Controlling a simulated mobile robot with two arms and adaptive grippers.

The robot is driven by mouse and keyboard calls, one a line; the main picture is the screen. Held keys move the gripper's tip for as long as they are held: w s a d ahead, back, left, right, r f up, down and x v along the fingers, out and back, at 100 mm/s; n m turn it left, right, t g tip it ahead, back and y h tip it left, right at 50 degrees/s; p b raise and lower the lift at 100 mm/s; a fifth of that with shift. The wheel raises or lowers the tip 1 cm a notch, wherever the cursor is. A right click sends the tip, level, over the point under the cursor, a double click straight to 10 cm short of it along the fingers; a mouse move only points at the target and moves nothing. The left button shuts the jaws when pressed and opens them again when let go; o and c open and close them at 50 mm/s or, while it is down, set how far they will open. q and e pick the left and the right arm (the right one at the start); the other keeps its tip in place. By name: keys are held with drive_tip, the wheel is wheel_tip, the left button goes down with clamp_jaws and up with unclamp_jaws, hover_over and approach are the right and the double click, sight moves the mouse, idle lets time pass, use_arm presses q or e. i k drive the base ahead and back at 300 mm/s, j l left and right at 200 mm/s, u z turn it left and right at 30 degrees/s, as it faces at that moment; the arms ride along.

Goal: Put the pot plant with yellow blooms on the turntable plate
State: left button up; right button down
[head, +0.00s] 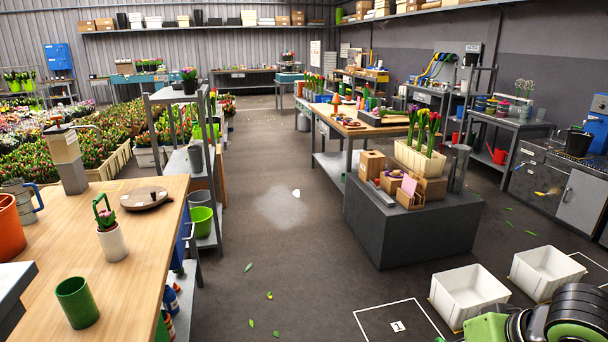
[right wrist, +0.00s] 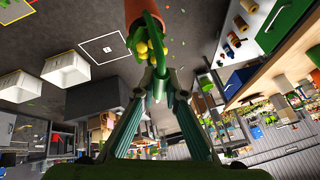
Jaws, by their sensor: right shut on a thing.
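In the right wrist view my right gripper (right wrist: 158,78) is shut on the green stem of the pot plant with yellow blooms (right wrist: 145,47). The plant's terracotta pot (right wrist: 147,12) is cut off by the top edge of that view. A low round wooden disc (head: 146,198), which looks like the turntable plate, lies on the wooden table at the left in the head view. A small dark thing shows on it. The held plant and the right gripper are not in the head view. My left gripper is in neither view.
Near the disc on the table (head: 165,240) stand a white pot with a pink bloom (head: 112,243), a green pot (head: 77,302), an orange pot (head: 8,228) and a grey watering can (head: 20,200). White crates (head: 468,294) and a dark grey block (head: 415,230) stand on the floor at right.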

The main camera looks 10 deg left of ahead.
sight(143, 195)
drive_tip(key=i+u, duration=0.2)
drive_tip(key=i, duration=0.2)
drive_tip(key=i+l+u, duration=0.45)
drive_tip(key=i, duration=0.25)
drive_tip(key=i+l+u, duration=0.1)
drive_tip(key=u, duration=0.3)
drive_tip(key=i+l+u, duration=0.25)
drive_tip(key=u, duration=0.15)
drive_tip(key=i+l+u, duration=0.2)
drive_tip(key=u, duration=0.2)
drive_tip(key=i+l+u, duration=0.15)
drive_tip(key=l+u, duration=0.2)
